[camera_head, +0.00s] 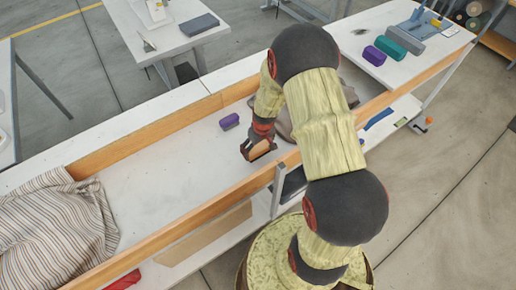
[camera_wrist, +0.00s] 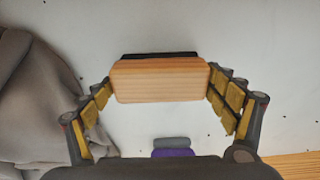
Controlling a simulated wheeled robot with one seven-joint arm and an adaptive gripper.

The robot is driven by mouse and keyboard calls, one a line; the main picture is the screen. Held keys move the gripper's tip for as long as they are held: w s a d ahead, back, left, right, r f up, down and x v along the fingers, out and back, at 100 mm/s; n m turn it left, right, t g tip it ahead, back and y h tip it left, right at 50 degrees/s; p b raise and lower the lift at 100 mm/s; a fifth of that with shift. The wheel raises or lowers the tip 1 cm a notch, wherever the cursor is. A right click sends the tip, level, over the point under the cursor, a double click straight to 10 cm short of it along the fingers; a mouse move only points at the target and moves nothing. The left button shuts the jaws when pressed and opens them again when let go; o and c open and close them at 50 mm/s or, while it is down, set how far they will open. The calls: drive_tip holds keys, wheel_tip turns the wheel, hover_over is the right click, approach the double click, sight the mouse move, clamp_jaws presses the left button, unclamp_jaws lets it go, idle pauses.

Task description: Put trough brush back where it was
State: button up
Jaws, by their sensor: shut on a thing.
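The trough brush, a wooden block with a dark strip along its far side, shows in the wrist view (camera_wrist: 160,82) between my two fingers. My gripper (camera_wrist: 160,88) is shut on the two ends of the wooden block. In the head view my gripper (camera_head: 260,150) is low over the white trough, near its front wooden rail, and the brush (camera_head: 261,152) shows as a small brown and dark piece at the fingers. Whether the brush touches the trough surface I cannot tell.
A purple block (camera_head: 229,121) lies in the trough (camera_head: 165,165) left of my gripper. A grey cloth (camera_wrist: 35,100) lies beside it, partly behind my arm. Striped fabric (camera_head: 55,225) fills the trough's left end.

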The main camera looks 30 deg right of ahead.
drive_tip(key=shift+f, duration=0.1)
drive_tip(key=o, duration=1.1)
wheel_tip(320, 180, up, 12)
drive_tip(key=s+p, duration=0.2)
drive_tip(key=p, duration=0.1)
wheel_tip(320, 180, up, 9)
hover_over(260, 150)
drive_tip(key=a, duration=0.3)
drive_tip(key=s+a+r+t, duration=0.2)
drive_tip(key=s+a+r, duration=0.15)
drive_tip(key=r, duration=0.65)
drive_tip(key=shift+t, duration=0.9)
drive_tip(key=s+a+r, duration=0.2)
drive_tip(key=s+r, duration=0.2)
drive_tip(key=s, duration=0.1)
drive_tip(key=s+a+r, duration=0.3)
drive_tip(key=s+r, duration=0.1)
drive_tip(key=s, duration=0.1)
drive_tip(key=s+a+r, duration=0.2)
drive_tip(key=s+r, duration=0.3)
drive_tip(key=shift+a+r, duration=0.1)
drive_tip(key=shift+a, duration=0.25)
